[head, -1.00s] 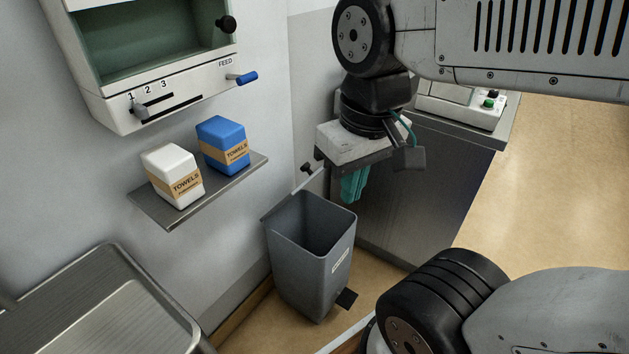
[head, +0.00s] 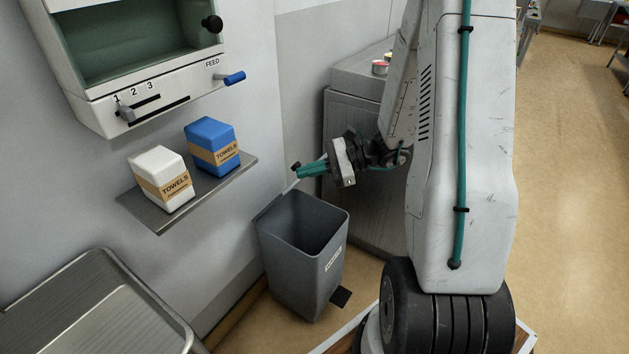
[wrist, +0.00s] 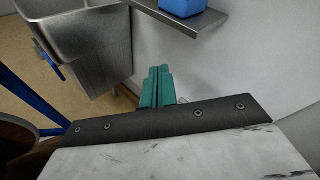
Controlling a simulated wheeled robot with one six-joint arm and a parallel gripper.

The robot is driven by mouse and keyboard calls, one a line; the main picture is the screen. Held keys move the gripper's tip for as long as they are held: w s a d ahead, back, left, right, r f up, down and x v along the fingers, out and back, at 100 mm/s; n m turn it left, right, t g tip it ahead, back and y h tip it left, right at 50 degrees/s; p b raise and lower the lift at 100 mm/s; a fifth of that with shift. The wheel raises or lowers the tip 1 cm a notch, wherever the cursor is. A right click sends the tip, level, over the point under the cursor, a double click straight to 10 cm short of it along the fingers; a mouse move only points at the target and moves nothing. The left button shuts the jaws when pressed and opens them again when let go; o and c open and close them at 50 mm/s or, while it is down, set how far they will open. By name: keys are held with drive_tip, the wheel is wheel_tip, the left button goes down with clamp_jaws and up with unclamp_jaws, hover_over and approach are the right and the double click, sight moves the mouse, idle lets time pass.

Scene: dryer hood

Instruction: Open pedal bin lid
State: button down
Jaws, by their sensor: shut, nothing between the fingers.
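The grey pedal bin (head: 285,270) stands on the floor against the wall, and its dark inside shows from above. Its lid (head: 291,186) is a thin strip seen nearly edge-on, raised and slanting up from the back rim. A small black knob (head: 296,166) shows at its upper end. A black pedal (head: 341,297) sticks out low at the front. My gripper (head: 298,171) is shut and empty, with teal fingers pointing left beside the knob; I cannot tell if they touch. The shut fingers also show in the wrist view (wrist: 157,88).
A wall shelf (head: 165,215) with a white towel pack (head: 162,180) and a blue one (head: 213,146) is left of the bin. A steel sink (head: 95,300) is at front left. A grey cabinet (head: 350,215) stands behind the bin. Open floor lies to the right.

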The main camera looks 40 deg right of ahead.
drive_tip(key=d+f+m+t+h, duration=0.8)
drive_tip(key=d+f+m, duration=0.4)
drive_tip(key=d+f, duration=0.4)
drive_tip(key=a+r+x, duration=0.1)
drive_tip(key=x, duration=1.1)
drive_tip(key=shift+a+r, duration=0.25)
drive_tip(key=shift+a, duration=0.05)
drive_tip(key=shift+w+r, duration=0.1)
drive_tip(key=shift+w, duration=0.05)
